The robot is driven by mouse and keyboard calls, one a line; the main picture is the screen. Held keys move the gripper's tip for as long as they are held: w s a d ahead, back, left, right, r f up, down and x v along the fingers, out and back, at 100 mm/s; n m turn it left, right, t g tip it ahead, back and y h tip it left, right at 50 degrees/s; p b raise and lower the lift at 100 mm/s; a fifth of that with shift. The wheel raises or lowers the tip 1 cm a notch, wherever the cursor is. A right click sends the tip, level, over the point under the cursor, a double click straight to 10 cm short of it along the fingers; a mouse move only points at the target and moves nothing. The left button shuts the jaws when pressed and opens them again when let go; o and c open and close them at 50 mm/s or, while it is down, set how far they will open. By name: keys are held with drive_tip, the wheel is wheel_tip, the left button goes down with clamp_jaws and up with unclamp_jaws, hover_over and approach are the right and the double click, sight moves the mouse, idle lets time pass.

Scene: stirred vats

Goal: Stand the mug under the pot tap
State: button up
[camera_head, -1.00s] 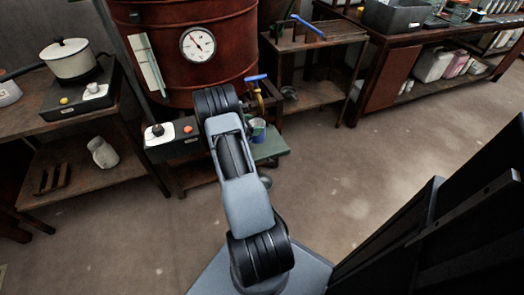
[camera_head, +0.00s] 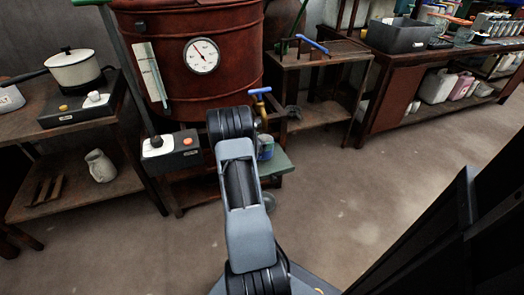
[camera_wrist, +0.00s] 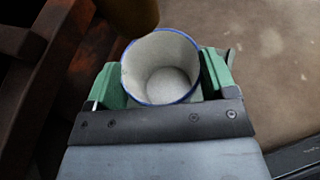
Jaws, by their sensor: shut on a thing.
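The mug has a pale inside and a blue rim; in the wrist view the mug (camera_wrist: 160,72) is seen from above and looks empty. My gripper (camera_wrist: 163,75) is shut on it, with a green finger on each side. In the head view the mug (camera_head: 265,149) shows small beside my arm, which hides most of the gripper. The pot tap (camera_head: 261,110) is brass with a blue handle (camera_head: 260,91), on the front of the red-brown vat (camera_head: 170,75). The mug is below the tap in the picture; I cannot tell whether it is directly under the spout.
A switch box (camera_head: 170,152) stands left of the arm. A wooden stand (camera_head: 315,65) is to the right, and a table with a white pot (camera_head: 73,70) is at the left. The floor at the right is clear.

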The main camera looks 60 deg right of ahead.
drive_tip(key=shift+f+b, duration=0.65)
drive_tip(key=shift+f, duration=1.05)
drive_tip(key=shift+f, duration=0.15)
drive_tip(key=o, duration=1.2)
